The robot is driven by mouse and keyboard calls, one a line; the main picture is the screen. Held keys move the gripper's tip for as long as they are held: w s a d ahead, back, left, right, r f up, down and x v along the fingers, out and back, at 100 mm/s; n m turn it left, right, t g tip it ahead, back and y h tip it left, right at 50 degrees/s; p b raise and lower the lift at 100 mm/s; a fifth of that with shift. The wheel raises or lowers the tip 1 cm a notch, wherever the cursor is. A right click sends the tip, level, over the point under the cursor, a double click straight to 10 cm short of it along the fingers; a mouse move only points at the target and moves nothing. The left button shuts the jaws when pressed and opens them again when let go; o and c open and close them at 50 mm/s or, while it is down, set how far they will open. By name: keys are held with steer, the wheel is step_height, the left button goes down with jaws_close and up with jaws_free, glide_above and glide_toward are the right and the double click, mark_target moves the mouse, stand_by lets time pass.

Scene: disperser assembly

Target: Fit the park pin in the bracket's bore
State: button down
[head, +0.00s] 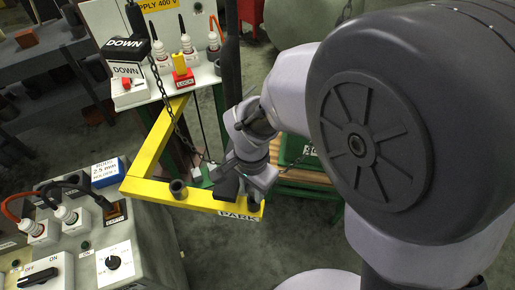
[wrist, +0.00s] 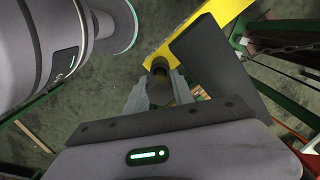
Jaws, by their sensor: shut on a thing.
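The yellow bracket (head: 150,150) runs down and then right to an end plate marked PARK (head: 239,216). A dark upright socket (head: 178,188) stands at its corner, and a dark round part (head: 253,206) sits by the PARK end. My gripper (head: 256,190) is low over that end. In the wrist view my gripper's two fingers (wrist: 160,90) are shut on a small greyish piece, taken as the park pin (wrist: 161,92), mostly hidden between them. A dark round opening (wrist: 160,67) in the yellow bracket (wrist: 195,28) lies just beyond the fingertips. I cannot tell whether the pin is inside it.
A chain (head: 168,105) hangs left of my arm. A white bench with a LOCK block (head: 183,72) is behind, and a control console (head: 110,255) is at front left. Open floor lies below the bracket.

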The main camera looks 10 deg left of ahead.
steer(key=shift+f+b, duration=0.85)
steer(key=shift+f, duration=0.15)
steer(key=c, duration=1)
jaws_free()
step_height(320, 180, up, 18)
steer(key=p, duration=0.6)
steer(key=shift+f, duration=0.25)
steer(key=s+d+t+b, duration=0.2)
steer(key=d+b, duration=0.1)
steer(key=d, duration=0.2)
steer(key=s+d+n+t+y+b, duration=0.1)
steer(key=s+d+t+b, duration=0.1)
steer(key=d, duration=0.3)
steer(key=s+d+f+n+t+y+b, duration=0.1)
steer(key=s+d+b, duration=0.2)
steer(key=d, duration=0.3)
steer(key=shift+d+f+t+b, duration=0.1)
steer(key=shift+t+b, duration=0.2)
steer(key=shift+t, duration=0.1)
